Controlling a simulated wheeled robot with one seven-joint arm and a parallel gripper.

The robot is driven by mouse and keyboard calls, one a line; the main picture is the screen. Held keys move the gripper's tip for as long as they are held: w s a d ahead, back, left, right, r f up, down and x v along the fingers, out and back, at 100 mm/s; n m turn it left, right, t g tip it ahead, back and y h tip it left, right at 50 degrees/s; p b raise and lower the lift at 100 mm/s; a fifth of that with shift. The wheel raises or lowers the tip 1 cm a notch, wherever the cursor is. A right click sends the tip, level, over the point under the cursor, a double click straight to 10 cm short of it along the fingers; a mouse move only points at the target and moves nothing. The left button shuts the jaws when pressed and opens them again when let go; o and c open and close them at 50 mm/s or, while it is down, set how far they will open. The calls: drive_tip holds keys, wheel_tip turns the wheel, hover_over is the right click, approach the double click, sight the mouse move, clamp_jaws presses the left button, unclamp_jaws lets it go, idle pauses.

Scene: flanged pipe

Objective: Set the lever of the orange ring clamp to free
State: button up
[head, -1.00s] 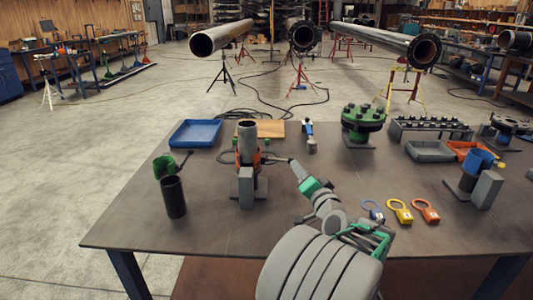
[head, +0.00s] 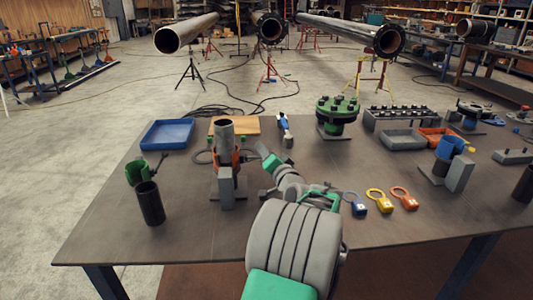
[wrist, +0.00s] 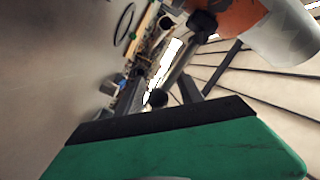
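The orange ring clamp (head: 240,160) sits around an upright grey pipe (head: 225,134) in a stand at the left middle of the table. In the wrist view the orange clamp (wrist: 238,14) is at the upper right, with a dark lever (wrist: 177,68) running down from it to a round black knob (wrist: 157,97). My gripper (head: 268,158) is just right of the clamp, near the lever's end. Its green and black part fills the bottom of the wrist view, close to the knob. I cannot tell whether it touches the lever or how far its fingers are apart.
A grey block (head: 226,188) stands in front of the clamped pipe. Left are a green clamp (head: 138,172) and a dark tube (head: 150,203). A blue tray (head: 167,134) lies behind. A green flange (head: 337,115) and several ring tags (head: 379,200) are to the right.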

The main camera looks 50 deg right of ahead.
clamp_jaws()
drive_tip(key=shift+f, duration=0.1)
drive_tip(key=shift+s+f, duration=0.1)
drive_tip(key=shift+f, duration=0.05)
idle(0.9)
